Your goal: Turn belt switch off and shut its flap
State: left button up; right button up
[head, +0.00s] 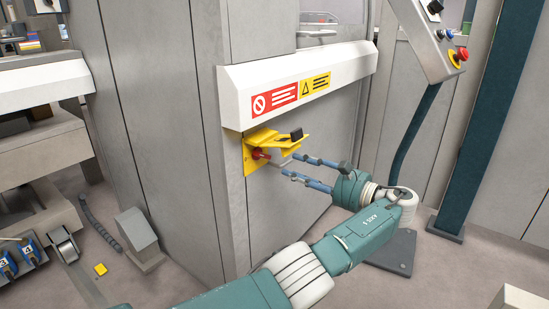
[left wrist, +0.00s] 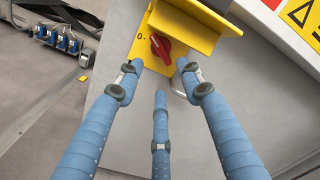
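The belt switch is a red rotary knob (head: 260,154) on a yellow plate (head: 249,162) on the grey cabinet side. In the left wrist view the red knob (left wrist: 160,47) sits just beyond my fingertips, with a "0" mark to its left. The yellow flap (head: 279,141) is raised and sticks out above the knob, with a black grip (head: 296,134) at its outer end. My left gripper (head: 291,166) is open and empty, its blue fingers spread and pointing at the knob, apart from it. My right gripper is not in view.
A white ledge with red and yellow warning labels (head: 288,93) juts out above the flap. A control panel (head: 433,40) with a red button on a dark post stands at the right. Blue numbered units (head: 18,257) and a grey pedal (head: 137,232) are at the lower left.

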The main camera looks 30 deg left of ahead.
aim_at(261, 155)
pick_arm(q)
jog(key=a+b, duration=0.2)
jog(key=a, duration=0.8)
jog(key=shift+w+a, duration=0.25)
jog(key=shift+a, duration=0.1)
jog(key=shift+r, duration=0.1)
grip_shut()
